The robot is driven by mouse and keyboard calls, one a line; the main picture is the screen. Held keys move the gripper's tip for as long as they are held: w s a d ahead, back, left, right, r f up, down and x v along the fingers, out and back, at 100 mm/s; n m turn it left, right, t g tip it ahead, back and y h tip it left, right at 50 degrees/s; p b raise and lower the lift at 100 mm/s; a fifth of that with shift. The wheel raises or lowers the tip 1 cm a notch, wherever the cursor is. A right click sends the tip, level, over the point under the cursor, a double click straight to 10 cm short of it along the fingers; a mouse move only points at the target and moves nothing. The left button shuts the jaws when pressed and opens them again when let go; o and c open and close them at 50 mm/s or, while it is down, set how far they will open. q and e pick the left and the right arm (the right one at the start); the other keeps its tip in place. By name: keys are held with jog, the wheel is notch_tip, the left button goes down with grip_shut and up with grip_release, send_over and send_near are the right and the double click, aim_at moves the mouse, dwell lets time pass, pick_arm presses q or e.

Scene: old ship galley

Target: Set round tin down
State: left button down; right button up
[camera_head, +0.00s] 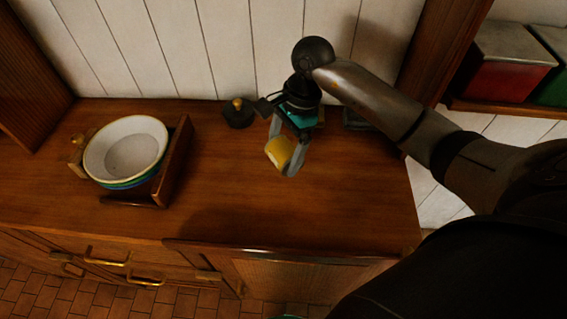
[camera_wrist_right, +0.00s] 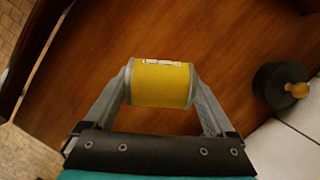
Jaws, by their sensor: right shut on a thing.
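The round tin (camera_head: 278,152) is yellow with grey ends. My right gripper (camera_head: 285,154) is shut on it, with one finger at each end, over the right part of the wooden counter (camera_head: 230,185). In the right wrist view the tin (camera_wrist_right: 160,84) lies sideways between the two fingertips (camera_wrist_right: 160,88), with a pale label patch on its side. Bare counter wood shows beyond it. I cannot tell for sure whether the tin touches the counter or hangs above it. My left gripper does not show.
A dark round object with a yellow knob (camera_head: 238,113) stands near the back wall, left of the gripper; it also shows in the right wrist view (camera_wrist_right: 282,86). Stacked bowls (camera_head: 125,150) sit in a wooden rack (camera_head: 174,165) at the left. The counter between rack and tin is clear.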

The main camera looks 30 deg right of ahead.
jog(key=shift+f, duration=2.5)
jog(key=o, duration=1.1)
jog(key=shift+b, duration=0.3)
jog(key=shift+o, duration=0.2)
